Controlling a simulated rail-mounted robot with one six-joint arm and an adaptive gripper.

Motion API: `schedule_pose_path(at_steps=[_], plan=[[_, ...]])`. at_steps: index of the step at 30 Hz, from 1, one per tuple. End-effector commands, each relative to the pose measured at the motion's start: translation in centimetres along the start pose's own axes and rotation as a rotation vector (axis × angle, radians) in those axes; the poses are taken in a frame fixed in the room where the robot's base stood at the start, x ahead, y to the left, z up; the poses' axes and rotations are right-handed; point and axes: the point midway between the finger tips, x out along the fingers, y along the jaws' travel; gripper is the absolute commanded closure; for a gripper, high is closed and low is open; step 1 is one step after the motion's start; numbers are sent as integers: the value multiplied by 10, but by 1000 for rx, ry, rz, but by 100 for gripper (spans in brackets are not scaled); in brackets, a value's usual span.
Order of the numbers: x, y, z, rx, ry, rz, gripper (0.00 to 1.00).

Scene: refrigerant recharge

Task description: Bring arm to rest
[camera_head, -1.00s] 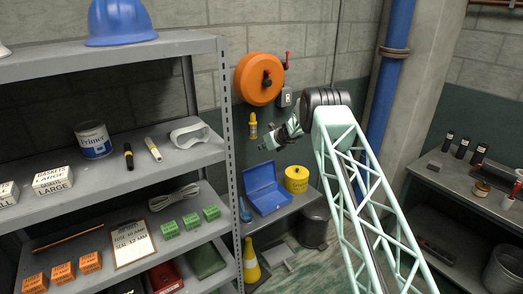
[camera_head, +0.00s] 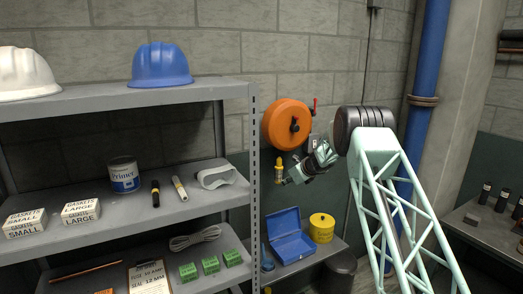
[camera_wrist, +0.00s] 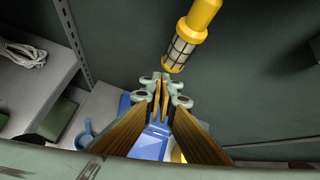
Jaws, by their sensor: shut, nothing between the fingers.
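My gripper (camera_head: 286,181) is at the end of my pale green lattice arm, in front of the back wall, just below and beside a hanging yellow lamp (camera_head: 279,172). In the wrist view its two fingers (camera_wrist: 163,84) meet at the tips with nothing between them. The caged yellow lamp (camera_wrist: 187,42) shows there just beyond the fingertips, slightly right. I cannot tell whether they touch. Below the gripper, an open blue box (camera_head: 288,240) stands on a low grey bench.
An orange reel (camera_head: 286,125) is on the wall behind my wrist. The grey shelf unit (camera_head: 254,165) at left holds cartons, a primer can (camera_head: 123,176) and hard hats. A yellow tin (camera_head: 321,228) stands beside the blue box. A blue pipe (camera_head: 428,60) runs behind my arm.

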Motion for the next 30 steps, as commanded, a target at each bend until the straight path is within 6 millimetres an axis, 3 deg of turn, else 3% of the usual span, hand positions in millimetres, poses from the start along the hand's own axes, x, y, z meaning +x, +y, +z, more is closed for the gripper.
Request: schedule_pose_path(at_steps=[15,30], plan=[[-92,34,41,-271,18,42,100],[-184,77,60,-529,39,88,100]])
